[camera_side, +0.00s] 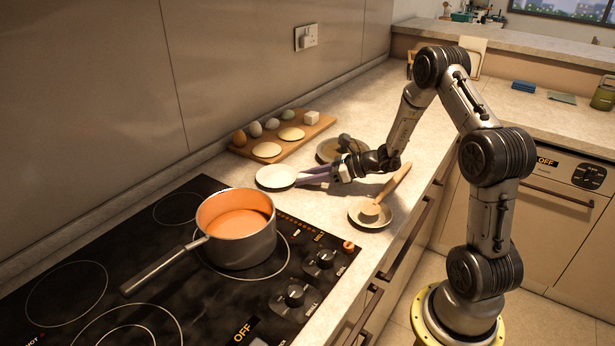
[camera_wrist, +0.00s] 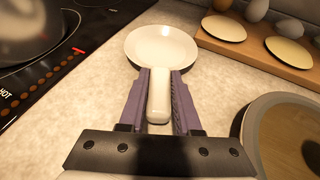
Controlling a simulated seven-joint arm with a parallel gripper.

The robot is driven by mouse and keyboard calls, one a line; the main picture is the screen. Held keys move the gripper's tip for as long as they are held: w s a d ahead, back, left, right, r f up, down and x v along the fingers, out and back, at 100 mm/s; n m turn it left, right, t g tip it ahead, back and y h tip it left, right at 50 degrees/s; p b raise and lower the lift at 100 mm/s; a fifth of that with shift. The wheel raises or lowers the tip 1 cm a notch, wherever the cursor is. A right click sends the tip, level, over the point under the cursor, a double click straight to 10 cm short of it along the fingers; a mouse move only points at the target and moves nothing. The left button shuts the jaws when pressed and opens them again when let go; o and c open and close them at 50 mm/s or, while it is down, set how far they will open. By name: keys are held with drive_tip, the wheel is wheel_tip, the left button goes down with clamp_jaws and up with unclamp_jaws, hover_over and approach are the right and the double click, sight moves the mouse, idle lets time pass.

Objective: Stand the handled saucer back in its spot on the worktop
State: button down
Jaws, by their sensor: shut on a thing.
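The handled saucer (camera_side: 275,177) is a shallow white dish with a short thick handle, and it lies level at the hob's right edge. It also shows in the wrist view (camera_wrist: 162,46), dish pointing away from me. My gripper (camera_side: 312,177) has its purple fingers on both sides of the handle (camera_wrist: 158,98) and is shut on it. The fingers also show in the wrist view (camera_wrist: 160,80). The saucer is at or just above the worktop (camera_side: 315,208); I cannot tell whether it touches.
A black hob (camera_side: 90,240) with an orange-lined pot (camera_side: 240,240) is on the left. A wooden board (camera_side: 311,129) with eggs and pale discs lies behind. A round brownish dish (camera_wrist: 290,140) is right of the gripper. A small plate with a wooden utensil (camera_side: 385,192) stands in front.

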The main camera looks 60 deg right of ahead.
drive_tip(key=c, duration=0.6)
unclamp_jaws()
drive_tip(key=shift+f, duration=0.1)
